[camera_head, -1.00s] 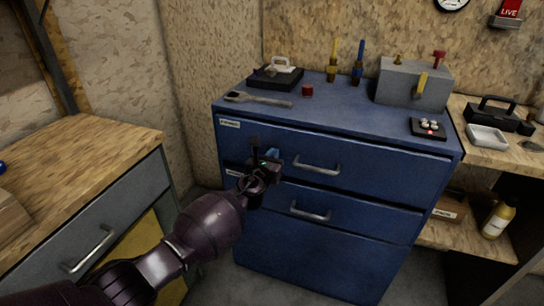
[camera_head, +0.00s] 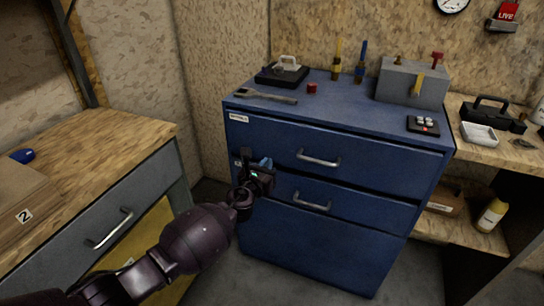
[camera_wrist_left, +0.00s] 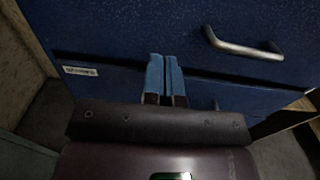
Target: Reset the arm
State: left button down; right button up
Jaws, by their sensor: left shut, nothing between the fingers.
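My left arm comes in from the lower left in the head view. Its gripper (camera_head: 262,163) is in front of the left part of the blue drawer cabinet (camera_head: 330,245), left of the drawer handles. In the left wrist view the two blue fingers (camera_wrist_left: 165,75) are together, with nothing between them. They point at the cabinet front, below and left of a metal handle (camera_wrist_left: 243,45). The drawers look closed. My right gripper is not in view.
On the cabinet top lie a wrench (camera_head: 265,96), a red cap (camera_head: 312,88) and a grey box (camera_head: 411,83). A wooden-topped bench (camera_head: 100,140) with a grey drawer stands at left. A shelf with a yellow bottle (camera_head: 491,215) is at right. Grey floor shows between.

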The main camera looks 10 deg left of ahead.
pick_arm(q)
jog(key=shift+p+v, duration=0.55)
jog(key=shift+v, duration=1.9)
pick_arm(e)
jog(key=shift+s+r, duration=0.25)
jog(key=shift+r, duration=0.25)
pick_arm(q)
jog(key=shift+d, duration=0.1)
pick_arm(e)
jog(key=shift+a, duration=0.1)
